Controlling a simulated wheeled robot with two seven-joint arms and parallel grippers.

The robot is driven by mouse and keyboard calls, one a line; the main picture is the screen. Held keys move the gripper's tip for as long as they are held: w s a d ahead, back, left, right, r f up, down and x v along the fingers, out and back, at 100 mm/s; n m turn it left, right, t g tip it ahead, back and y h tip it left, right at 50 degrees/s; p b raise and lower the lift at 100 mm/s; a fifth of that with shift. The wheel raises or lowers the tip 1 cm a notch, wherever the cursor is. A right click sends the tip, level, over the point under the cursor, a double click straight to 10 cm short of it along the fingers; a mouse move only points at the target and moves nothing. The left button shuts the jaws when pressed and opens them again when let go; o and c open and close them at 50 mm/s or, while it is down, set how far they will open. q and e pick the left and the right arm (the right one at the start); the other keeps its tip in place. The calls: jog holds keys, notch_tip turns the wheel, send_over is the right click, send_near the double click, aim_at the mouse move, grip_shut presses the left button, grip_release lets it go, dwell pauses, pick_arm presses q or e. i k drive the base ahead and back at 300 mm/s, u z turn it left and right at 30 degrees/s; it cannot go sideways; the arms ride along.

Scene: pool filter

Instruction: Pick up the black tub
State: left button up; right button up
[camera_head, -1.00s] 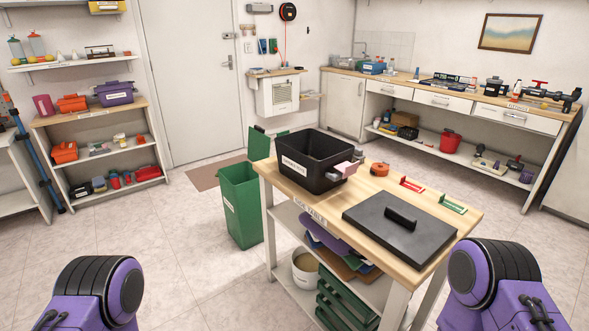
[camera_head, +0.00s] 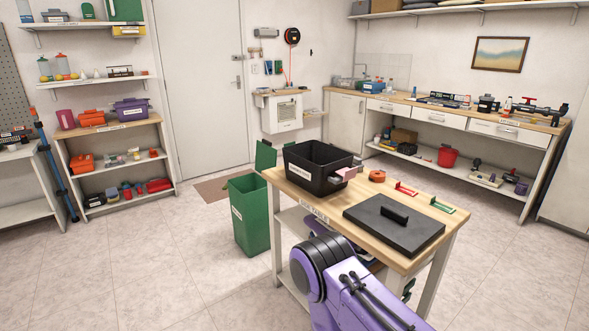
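The black tub (camera_head: 321,178) stands upright and open-topped at the far left end of the wooden side table. It has a white label on its front, and a pinkish block sits at its right side. Its black lid (camera_head: 421,236), with a raised handle, lies flat on the near part of the table, apart from the tub. A purple arm link of mine is in the lower middle, in front of the table's near side. Neither gripper shows in the head view, and nothing is seen touching the tub.
The side table (camera_head: 315,208) has red and green handled pieces and an orange roll (camera_head: 377,176) on it. A green bin (camera_head: 251,215) stands at its left. A long workbench (camera_head: 548,127) runs along the back right. Open floor lies at the left.

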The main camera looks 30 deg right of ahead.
aim_at(312, 166)
jog(key=u, duration=0.1)
jog(key=i, duration=1.2)
jog(key=z, duration=0.65)
jog(key=i, duration=0.85)
jog(key=z, duration=0.8)
